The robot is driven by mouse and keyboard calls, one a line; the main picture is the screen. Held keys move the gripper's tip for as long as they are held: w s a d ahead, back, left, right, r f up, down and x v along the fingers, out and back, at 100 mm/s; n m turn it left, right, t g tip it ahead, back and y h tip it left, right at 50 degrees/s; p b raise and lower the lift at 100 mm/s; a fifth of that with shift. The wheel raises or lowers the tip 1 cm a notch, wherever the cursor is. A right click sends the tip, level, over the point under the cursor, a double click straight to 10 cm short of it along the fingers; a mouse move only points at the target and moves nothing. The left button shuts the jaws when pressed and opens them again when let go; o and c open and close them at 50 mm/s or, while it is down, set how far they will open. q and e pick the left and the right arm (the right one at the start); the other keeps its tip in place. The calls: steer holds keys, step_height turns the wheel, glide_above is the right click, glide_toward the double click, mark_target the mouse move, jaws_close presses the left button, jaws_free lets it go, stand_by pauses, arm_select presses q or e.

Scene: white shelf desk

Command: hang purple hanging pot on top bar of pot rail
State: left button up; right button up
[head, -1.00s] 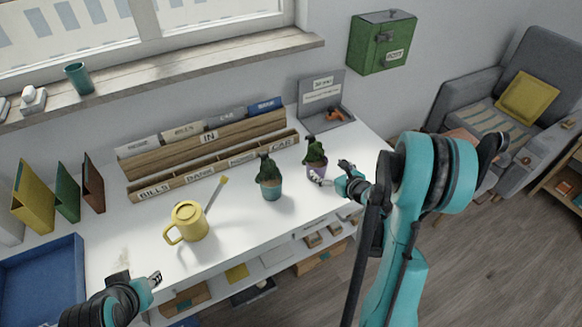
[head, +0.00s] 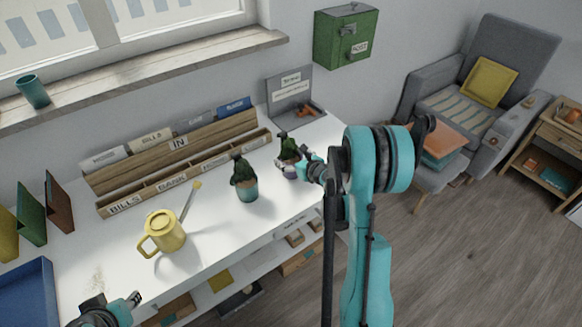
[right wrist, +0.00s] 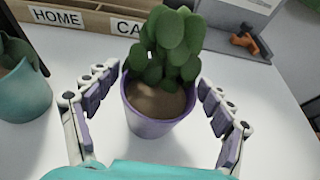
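The purple hanging pot (right wrist: 160,122) holds a green succulent and stands upright on the white desk; in the head view its plant (head: 288,147) shows behind my right gripper (head: 294,169). In the right wrist view, the fingers of my right gripper (right wrist: 155,84) are spread on either side of the pot, with visible gaps to its wall. My left gripper (head: 134,299) is at the lower left, over the desk's front edge, well away from the pot; its finger opening is too small to judge. No pot rail shows in these views.
A green mailbox (head: 343,37) hangs on the wall.

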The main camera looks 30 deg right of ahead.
steer(key=c, duration=1.3)
steer(key=shift+r, duration=0.1)
